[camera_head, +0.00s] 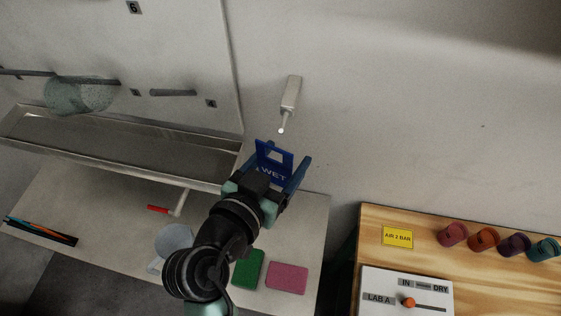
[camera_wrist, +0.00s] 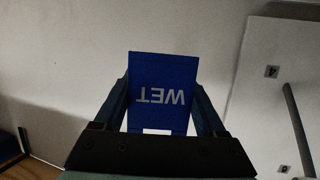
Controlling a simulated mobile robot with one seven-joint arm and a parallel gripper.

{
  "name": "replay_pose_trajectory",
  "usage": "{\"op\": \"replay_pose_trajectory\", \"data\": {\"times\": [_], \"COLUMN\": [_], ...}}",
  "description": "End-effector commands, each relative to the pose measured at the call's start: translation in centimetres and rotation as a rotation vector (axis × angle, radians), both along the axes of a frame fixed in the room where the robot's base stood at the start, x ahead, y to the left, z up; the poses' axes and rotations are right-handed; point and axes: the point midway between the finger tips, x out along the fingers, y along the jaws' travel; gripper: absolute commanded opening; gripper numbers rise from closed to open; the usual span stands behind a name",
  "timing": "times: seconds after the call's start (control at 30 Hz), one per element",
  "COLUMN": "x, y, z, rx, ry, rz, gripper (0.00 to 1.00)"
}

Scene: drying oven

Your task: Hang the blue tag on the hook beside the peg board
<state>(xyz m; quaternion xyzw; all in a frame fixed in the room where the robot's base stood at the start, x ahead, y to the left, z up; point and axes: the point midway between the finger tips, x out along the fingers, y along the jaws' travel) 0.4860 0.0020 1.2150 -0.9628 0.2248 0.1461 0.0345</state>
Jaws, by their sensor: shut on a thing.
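The blue tag (camera_head: 273,172) carries the word WET and has an opening near its top edge. My gripper (camera_head: 284,174) is shut on the blue tag and holds it up in front of the pale wall. In the wrist view the tag (camera_wrist: 162,85) sits between the two fingers of my gripper (camera_wrist: 165,110), with its lettering upside down. The hook (camera_head: 288,98) is a pale wall mount with a small round tip, just above the tag in the head view. The tag and the hook appear apart. The peg board (camera_head: 190,50) is left of the hook.
A metal trough (camera_head: 110,140) runs under the pegs (camera_head: 172,93). The bench below holds green (camera_head: 248,268) and pink (camera_head: 287,278) pads and a red-ended handle (camera_head: 158,209). A wooden table (camera_head: 470,270) with several coloured cups stands right. The wall right of the hook is clear.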

Motion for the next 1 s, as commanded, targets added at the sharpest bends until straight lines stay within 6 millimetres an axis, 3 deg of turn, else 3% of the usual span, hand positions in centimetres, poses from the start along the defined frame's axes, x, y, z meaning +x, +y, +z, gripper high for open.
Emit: {"op": "replay_pose_trajectory", "data": {"times": [1.0], "x": [6.0], "y": [-1.2], "z": [-0.9], "rx": [0.001], "ry": [0.0], "rz": [0.0], "gripper": [0.22]}}
